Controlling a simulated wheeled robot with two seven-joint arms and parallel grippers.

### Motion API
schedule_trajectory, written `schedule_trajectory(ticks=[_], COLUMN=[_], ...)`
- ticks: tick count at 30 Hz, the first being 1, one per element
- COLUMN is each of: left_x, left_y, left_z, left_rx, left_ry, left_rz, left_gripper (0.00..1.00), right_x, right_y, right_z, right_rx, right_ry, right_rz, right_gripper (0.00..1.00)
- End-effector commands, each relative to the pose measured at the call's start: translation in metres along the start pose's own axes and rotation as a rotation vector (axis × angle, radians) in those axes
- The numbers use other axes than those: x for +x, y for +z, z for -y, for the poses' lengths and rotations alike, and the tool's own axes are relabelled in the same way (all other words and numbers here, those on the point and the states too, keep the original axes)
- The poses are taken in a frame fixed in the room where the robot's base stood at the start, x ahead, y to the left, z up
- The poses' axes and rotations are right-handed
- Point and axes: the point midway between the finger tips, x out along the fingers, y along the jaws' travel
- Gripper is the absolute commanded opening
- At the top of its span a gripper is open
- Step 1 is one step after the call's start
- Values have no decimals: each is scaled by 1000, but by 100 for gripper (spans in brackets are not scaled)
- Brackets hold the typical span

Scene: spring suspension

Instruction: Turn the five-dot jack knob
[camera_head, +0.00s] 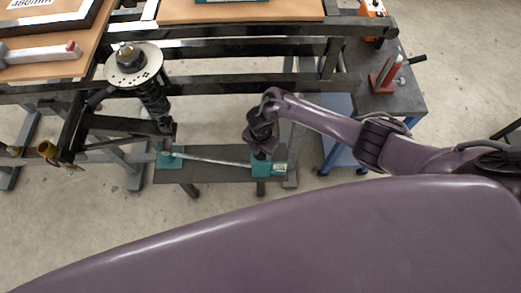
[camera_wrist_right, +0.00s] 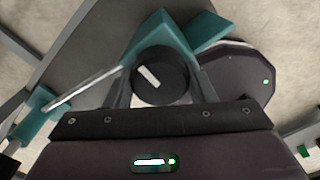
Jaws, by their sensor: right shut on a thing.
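A round black knob (camera_wrist_right: 160,78) with a white line mark on its face sits on a teal jack (camera_wrist_right: 180,38) in the right wrist view. My right gripper (camera_head: 261,153) points down over the teal block (camera_head: 261,169) at the right end of the low grey bench in the head view. Its two fingers are on either side of the knob, shut on it. The gripper hides the knob in the head view. No five-dot mark can be made out. My left gripper is not in view.
A thin metal rod (camera_head: 215,160) runs along the bench (camera_head: 220,177) to a second teal block (camera_head: 168,158). A black spring strut (camera_head: 155,97) hangs from the dark frame at left. A small grey table (camera_head: 398,98) with a red tool stands behind my right arm.

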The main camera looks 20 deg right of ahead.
Motion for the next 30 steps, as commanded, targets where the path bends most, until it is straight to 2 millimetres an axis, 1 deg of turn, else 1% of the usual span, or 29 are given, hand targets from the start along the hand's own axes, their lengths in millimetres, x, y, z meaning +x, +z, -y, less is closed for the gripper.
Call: schedule_trajectory(ticks=[17,18,22,23,30], left_x=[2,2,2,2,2], left_y=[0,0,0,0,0], left_z=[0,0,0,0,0], left_rx=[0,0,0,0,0], left_ry=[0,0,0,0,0], left_rz=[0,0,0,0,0], left_gripper=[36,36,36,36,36], right_x=[0,0,0,0,0], right_y=[1,1,0,0,0], right_z=[0,0,0,0,0], right_rx=[-36,-36,-35,-35,-33], right_ry=[-1,-1,0,0,0], right_rz=[1,1,1,1,1], right_gripper=[27,53,70,72,72])
